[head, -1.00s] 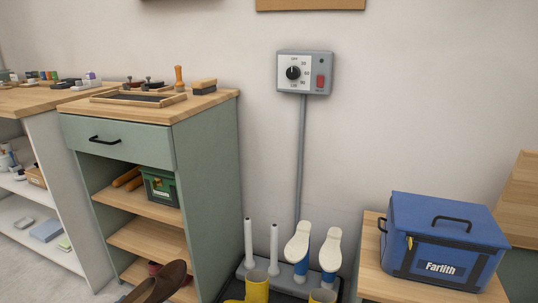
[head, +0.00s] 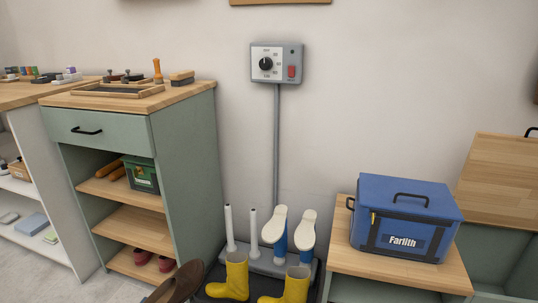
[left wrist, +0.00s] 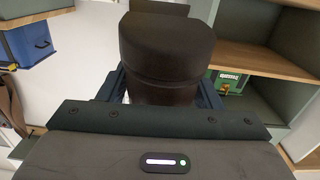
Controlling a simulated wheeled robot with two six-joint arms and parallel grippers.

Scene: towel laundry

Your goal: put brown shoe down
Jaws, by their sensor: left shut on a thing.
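The brown shoe (head: 182,284) shows at the bottom edge of the head view, tilted, in front of the green cabinet. Its lower part is cut off by the frame. In the left wrist view a dark brown shoe end (left wrist: 165,50) fills the space between the jaws of my left gripper (left wrist: 165,88), which is shut on it. My left gripper is outside the head view. My right gripper is in neither view.
A green cabinet (head: 185,150) holds dark red shoes (head: 154,260) on its bottom shelf. Yellow boots (head: 236,278) stand on a dark mat by a boot dryer (head: 265,262) bearing white-soled shoes (head: 280,230). A blue cooler bag (head: 405,215) sits on a wooden-topped bench (head: 345,262) at right.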

